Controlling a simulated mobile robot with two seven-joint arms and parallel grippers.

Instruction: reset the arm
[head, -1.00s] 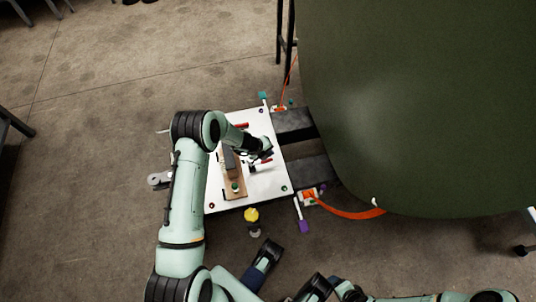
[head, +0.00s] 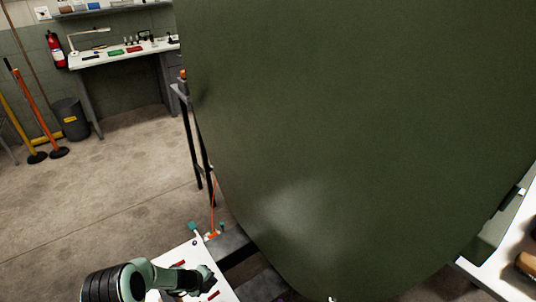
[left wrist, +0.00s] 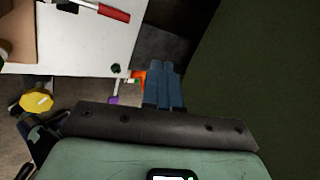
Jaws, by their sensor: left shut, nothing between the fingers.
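My left arm comes in at the bottom left of the head view, bent over a white work board. Its left gripper (head: 207,282) is above the board's right part, small and dark there. In the left wrist view the blue-grey fingers of the left gripper (left wrist: 164,88) lie side by side, shut and empty, over the dark gap beside the board. My right gripper cannot be made out in either view.
The white board (left wrist: 85,50) carries a red-handled tool (left wrist: 112,13). A yellow knob (left wrist: 37,102) is below its edge. A large dark green fuselage panel (head: 350,130) fills the right. A workbench (head: 125,55) stands far left. Open floor (head: 100,200) lies left.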

